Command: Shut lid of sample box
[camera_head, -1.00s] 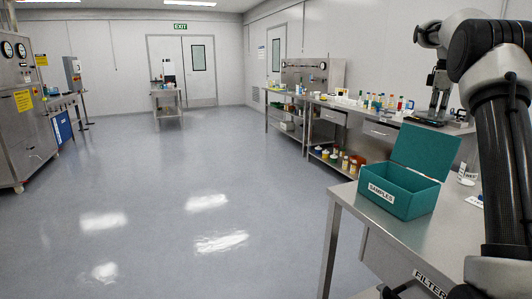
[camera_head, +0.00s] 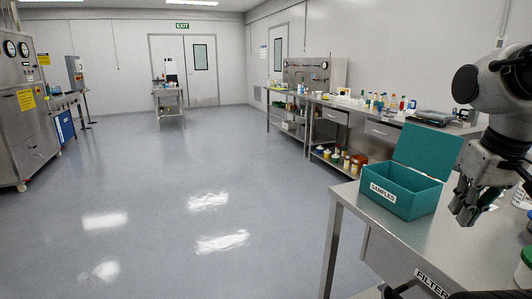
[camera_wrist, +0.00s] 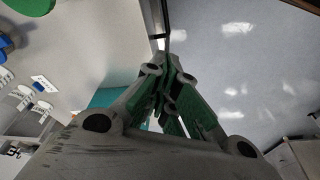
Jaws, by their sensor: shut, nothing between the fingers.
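The sample box (camera_head: 398,196) is a teal box with a white "SAMPLES" label on its front. It stands on the near steel table at the right of the head view. Its lid (camera_head: 428,150) is open, standing up at the back and leaning slightly backward. My gripper (camera_head: 463,216) is just right of the box, pointing down, apart from it as far as I can tell. In the wrist view the fingers (camera_wrist: 172,95) are together with nothing between them. A teal part of the box (camera_wrist: 115,95) shows behind the gripper there, largely hidden.
The steel table (camera_head: 420,240) has a bare front area and a "FILTER" label on its edge. A green-capped container (camera_head: 524,268) stands at the right edge. A long bench (camera_head: 375,120) with bottles runs behind. The floor at left is clear.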

